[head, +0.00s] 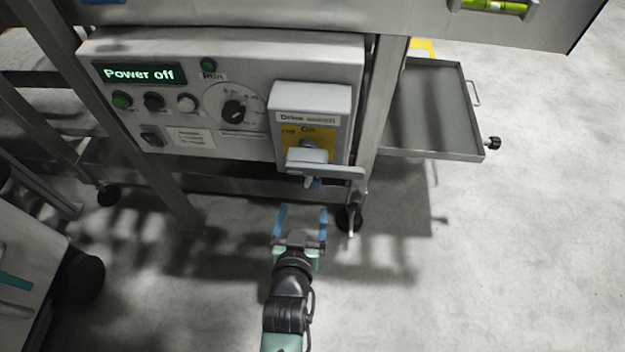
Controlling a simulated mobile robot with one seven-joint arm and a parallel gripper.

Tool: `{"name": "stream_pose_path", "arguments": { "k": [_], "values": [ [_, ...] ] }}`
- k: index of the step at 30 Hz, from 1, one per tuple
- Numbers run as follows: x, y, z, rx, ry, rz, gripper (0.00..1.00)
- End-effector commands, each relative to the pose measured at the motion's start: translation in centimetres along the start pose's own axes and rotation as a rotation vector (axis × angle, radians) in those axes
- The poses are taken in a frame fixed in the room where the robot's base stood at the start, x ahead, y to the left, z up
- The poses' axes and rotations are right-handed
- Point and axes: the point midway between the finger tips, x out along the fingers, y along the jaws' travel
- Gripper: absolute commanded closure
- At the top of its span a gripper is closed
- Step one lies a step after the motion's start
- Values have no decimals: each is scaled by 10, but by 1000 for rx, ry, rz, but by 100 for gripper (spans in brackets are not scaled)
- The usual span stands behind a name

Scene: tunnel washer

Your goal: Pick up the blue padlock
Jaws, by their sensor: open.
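A small blue piece (314,184) shows just below the grey lever of the drive switch (311,104). It is mostly hidden by the lever, and I cannot tell for sure that it is the blue padlock. The lever sticks out from the yellow plate marked Off and On. My gripper (302,218) is open, its two blue fingers pointing up the picture towards the switch. It appears empty, below the lever in the picture and apart from it.
The control panel (220,95) has a display reading "Power off" (139,73). A grey tray (470,112) with a black knob juts out at right. A frame leg with a caster (350,219) stands close right of my gripper. A grey cart (28,262) is at left. Floor at lower right is clear.

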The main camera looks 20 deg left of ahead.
Motion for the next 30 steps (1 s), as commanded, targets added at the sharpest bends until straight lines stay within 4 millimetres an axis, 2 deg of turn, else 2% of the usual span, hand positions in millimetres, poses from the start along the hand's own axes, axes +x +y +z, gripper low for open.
{"name": "stream_pose_path", "arguments": {
  "k": [1, 3, 11, 21, 30],
  "values": [
    [12, 1, 2, 0, 3, 1, 10],
    [22, 1, 2, 0, 3, 1, 10],
    [39, 1, -1, -1, 2, 1, 10],
    [82, 8, -7, -1, 2, 0, 10],
    [86, 7, -9, 0, 0, 0, 10]
  ]
}}
